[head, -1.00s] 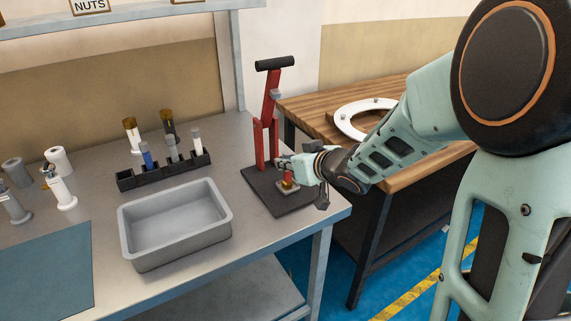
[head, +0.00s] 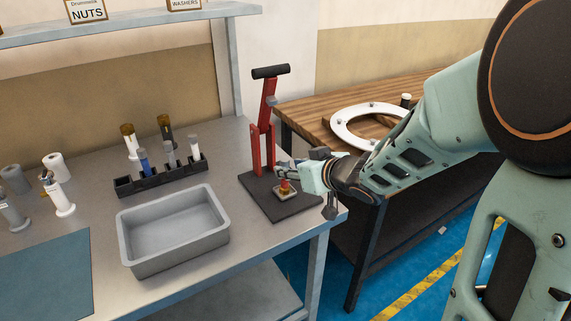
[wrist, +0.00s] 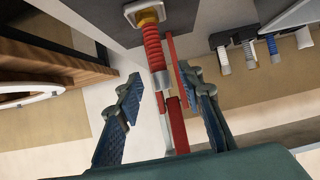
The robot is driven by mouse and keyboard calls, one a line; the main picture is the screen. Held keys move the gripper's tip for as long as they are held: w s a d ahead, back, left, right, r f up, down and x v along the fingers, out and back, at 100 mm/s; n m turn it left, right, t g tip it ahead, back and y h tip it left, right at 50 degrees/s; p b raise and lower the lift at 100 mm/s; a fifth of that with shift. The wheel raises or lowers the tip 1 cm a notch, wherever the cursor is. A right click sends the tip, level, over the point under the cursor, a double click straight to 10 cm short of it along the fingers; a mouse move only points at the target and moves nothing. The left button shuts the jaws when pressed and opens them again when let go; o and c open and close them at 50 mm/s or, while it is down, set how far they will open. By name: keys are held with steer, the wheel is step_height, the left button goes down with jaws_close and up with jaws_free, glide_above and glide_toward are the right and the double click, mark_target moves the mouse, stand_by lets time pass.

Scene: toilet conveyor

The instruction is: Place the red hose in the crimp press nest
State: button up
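The red hose (wrist: 152,48) stands upright in the small square nest (wrist: 146,12) of the crimp press, with a brass-coloured fitting at its base. In the head view, the short red hose (head: 285,187) shows above the nest (head: 286,195) on the dark base plate. The press (head: 263,140) has a red frame and a black-topped lever standing up. My gripper (head: 292,172) is beside the press, at the hose. In the wrist view, my gripper (wrist: 160,80) is open, its fingers spread either side of the hose's line and apart from it.
A grey bin (head: 174,232) stands empty left of the press. A black rack (head: 162,178) with several fittings is behind it. White and grey cylinders stand at far left. A wooden table (head: 330,145) with a toilet seat (head: 365,122) is at right.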

steer(key=p+v, duration=0.2)
steer(key=v, duration=0.6)
